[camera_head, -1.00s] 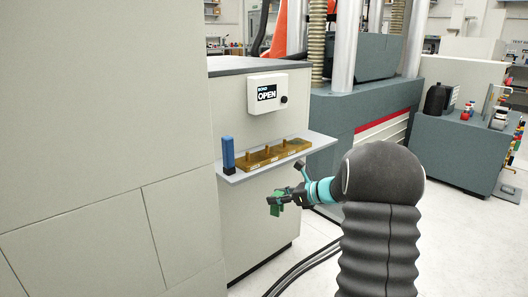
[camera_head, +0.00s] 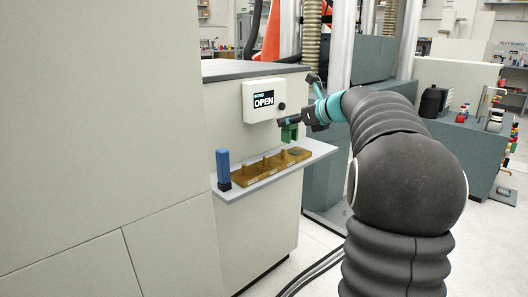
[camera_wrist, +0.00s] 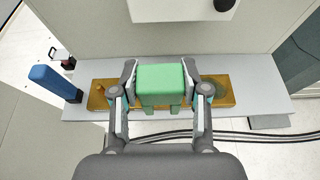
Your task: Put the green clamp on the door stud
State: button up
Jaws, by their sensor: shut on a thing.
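My gripper (camera_head: 291,121) is shut on the green clamp (camera_head: 289,134) and holds it above the shelf, over the right part of the brass-coloured board (camera_head: 240,181). In the wrist view the clamp (camera_wrist: 161,82) sits between both fingers, its legs pointing down, and hides the middle of the board (camera_wrist: 226,101). Several upright studs stand on the board, among them a left stud (camera_head: 247,169) and a middle stud (camera_head: 265,161). Small white labels are on the board's front; I cannot read them, so I cannot tell which is the door stud.
A blue upright block (camera_head: 223,163) stands on the grey shelf (camera_head: 226,195) left of the board; it also shows in the wrist view (camera_wrist: 54,82). A white box (camera_head: 263,100) reading "OPEN" juts from the wall above the shelf, close to my gripper. Cables lie on the floor below.

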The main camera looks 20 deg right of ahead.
jog(key=w+a+f, duration=0.1)
jog(key=a, duration=0.1)
jog(key=w+a+f, duration=0.1)
jog(key=a+f, duration=0.1)
jog(key=w+a+f, duration=0.1)
jog(key=w+a, duration=0.1)
jog(key=shift+a+f+b, duration=0.2)
jog(key=shift+f+b, duration=0.1)
jog(key=shift+b, duration=0.05)
jog(key=shift+f+b, duration=0.5)
jog(key=shift+f, duration=1.5)
jog(key=shift+f, duration=0.15)
jog(key=o, duration=1.3)
